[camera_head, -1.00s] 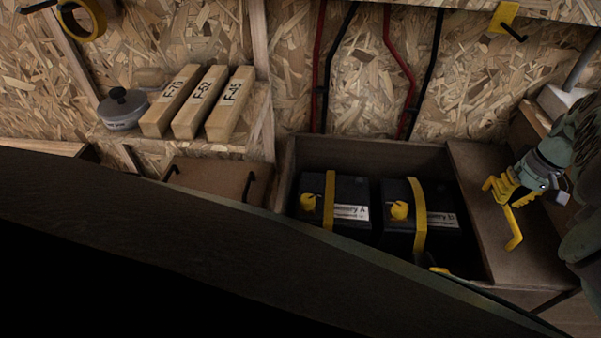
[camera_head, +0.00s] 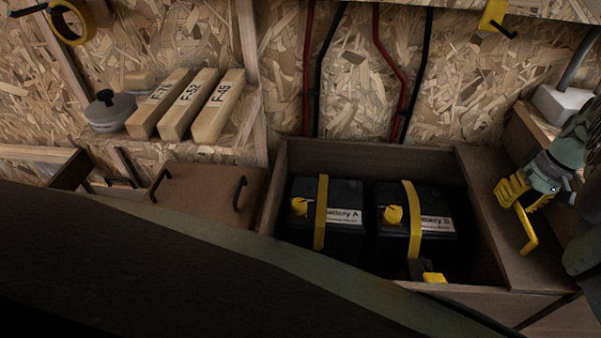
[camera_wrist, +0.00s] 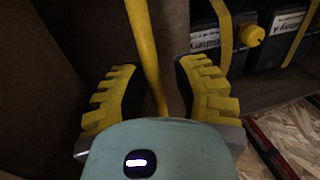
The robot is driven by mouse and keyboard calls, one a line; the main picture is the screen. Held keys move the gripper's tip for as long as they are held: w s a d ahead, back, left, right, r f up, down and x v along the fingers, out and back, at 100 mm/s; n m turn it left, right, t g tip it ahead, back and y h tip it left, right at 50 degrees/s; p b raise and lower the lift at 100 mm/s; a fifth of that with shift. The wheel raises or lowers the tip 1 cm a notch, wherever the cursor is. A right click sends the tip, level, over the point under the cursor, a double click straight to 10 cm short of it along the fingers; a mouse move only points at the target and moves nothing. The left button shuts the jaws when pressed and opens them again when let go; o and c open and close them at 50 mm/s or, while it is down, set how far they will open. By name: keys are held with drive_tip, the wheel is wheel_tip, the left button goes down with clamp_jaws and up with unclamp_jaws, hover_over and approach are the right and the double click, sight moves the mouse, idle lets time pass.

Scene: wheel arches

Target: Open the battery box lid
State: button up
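The battery box (camera_head: 365,154) is uncovered, with battery A (camera_head: 337,195) and battery B (camera_head: 433,200) inside. A brown panel (camera_head: 488,225), apparently the lid, stands along the box's right side, swung away from the opening. A bent yellow handle (camera_head: 527,238) is at this panel. My gripper (camera_head: 522,192) is at the upper end of the handle. In the wrist view, the yellow handle bar (camera_wrist: 145,45) runs between the fingers of my gripper (camera_wrist: 158,90). The fingers are apart, with a visible gap beside the bar.
Three labelled wooden blocks (camera_head: 188,103) and a grey lidded pot (camera_head: 109,113) stand on a shelf at left. Red and black cables run down the wall behind the box. A brown panel with black handles (camera_head: 205,195) lies left of the box. A white block (camera_head: 560,103) is at right.

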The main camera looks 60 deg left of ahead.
drive_tip(key=shift+o, duration=1)
drive_tip(key=shift+w+d+r, duration=0.1)
drive_tip(key=shift+r, duration=0.1)
wheel_tip(320, 180, up, 12)
drive_tip(key=w+d, duration=0.1)
drive_tip(key=shift+w+d+f, duration=0.2)
drive_tip(key=shift+w+d, duration=0.05)
drive_tip(key=shift+w, duration=0.15)
drive_tip(key=shift+r, duration=0.1)
